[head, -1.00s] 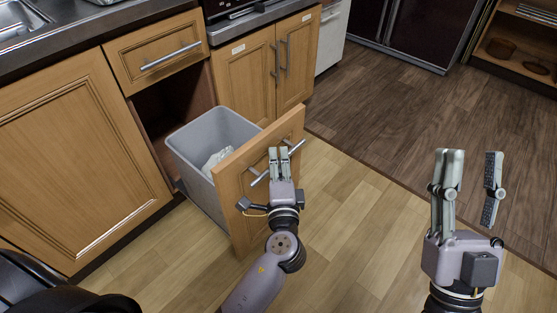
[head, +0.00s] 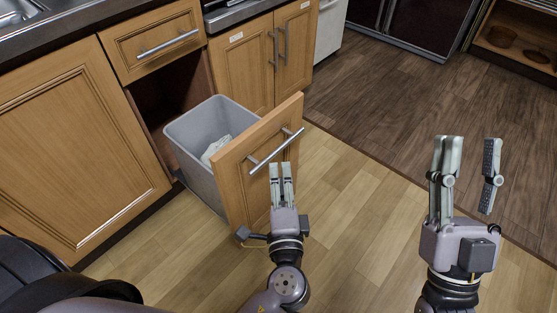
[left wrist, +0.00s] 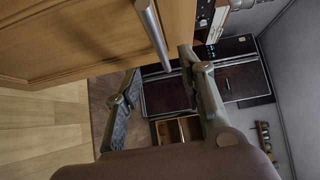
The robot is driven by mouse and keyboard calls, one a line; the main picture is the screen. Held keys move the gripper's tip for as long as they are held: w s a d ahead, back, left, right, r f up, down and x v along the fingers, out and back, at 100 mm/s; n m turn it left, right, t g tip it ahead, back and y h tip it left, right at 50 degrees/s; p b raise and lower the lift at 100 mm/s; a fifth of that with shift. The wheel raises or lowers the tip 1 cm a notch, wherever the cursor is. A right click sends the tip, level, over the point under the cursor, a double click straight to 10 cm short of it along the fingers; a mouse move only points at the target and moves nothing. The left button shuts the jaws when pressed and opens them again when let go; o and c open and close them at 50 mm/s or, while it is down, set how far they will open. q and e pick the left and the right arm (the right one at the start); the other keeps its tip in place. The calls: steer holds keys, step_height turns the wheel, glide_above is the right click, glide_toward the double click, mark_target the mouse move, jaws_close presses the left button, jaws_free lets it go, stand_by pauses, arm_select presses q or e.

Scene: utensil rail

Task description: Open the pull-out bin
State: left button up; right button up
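The pull-out bin stands well out of the cabinet: its wooden front panel (head: 238,168) is far from the opening, and the grey bin (head: 190,127) behind it shows its open top with a pale crumpled bag inside. The front's metal bar handle (head: 277,150) also shows in the left wrist view (left wrist: 154,35). My left gripper (head: 281,166) is just below the handle in the head view, empty, with its fingers apart. In the left wrist view its fingertips (left wrist: 160,60) sit near the handle's end, with the handle not gripped. My right gripper (head: 467,143) is open and empty, far to the right.
A closed drawer (head: 151,43) sits above the dark bin opening. Closed cabinet doors (head: 262,65) stand behind, and another door (head: 70,150) is at left. The wooden floor (head: 345,205) to the right is clear.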

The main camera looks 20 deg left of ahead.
arm_select(q)
steer(key=shift+v, duration=1.5)
